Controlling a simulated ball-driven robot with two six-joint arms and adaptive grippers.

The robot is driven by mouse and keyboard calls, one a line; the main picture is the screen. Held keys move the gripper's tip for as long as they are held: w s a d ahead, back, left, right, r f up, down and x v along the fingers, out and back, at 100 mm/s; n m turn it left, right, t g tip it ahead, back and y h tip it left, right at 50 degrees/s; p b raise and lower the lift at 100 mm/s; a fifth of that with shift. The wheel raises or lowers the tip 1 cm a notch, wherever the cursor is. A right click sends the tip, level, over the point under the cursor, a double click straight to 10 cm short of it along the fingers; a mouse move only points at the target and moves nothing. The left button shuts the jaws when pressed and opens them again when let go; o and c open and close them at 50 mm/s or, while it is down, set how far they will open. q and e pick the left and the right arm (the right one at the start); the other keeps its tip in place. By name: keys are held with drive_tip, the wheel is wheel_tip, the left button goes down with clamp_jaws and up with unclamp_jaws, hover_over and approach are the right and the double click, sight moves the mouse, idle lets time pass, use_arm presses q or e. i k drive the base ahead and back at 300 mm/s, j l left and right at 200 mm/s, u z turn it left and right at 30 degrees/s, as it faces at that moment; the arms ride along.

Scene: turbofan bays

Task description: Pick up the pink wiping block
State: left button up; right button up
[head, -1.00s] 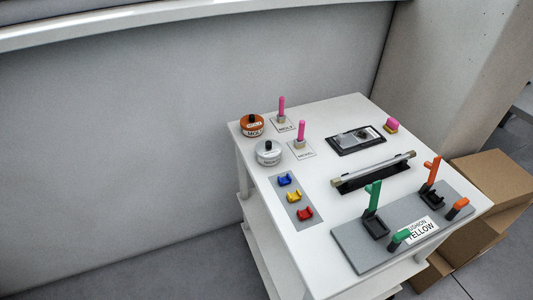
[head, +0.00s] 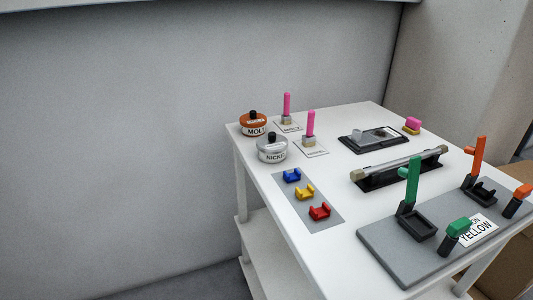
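The pink wiping block (head: 413,123) sits at the far right of the white table (head: 345,215). It has a pink top and a yellowish lower part. It stands right of a dark flat tray (head: 374,138), apart from it. Neither of my grippers is in the head view.
Two labelled tins, orange (head: 253,123) and silver (head: 272,148), stand at the far left corner beside two pink-handled tools (head: 287,106). A rod on a black stand (head: 397,165) and a grey board with green and orange handles (head: 375,245) lie nearer. Cardboard boxes (head: 510,262) stand at right.

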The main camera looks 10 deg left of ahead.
sight(412, 125)
drive_tip(key=l+u, duration=0.35)
drive_tip(key=l, duration=0.15)
drive_tip(key=l+u, duration=0.3)
drive_tip(key=l, duration=0.2)
drive_tip(key=l+u, duration=0.35)
drive_tip(key=l, duration=0.15)
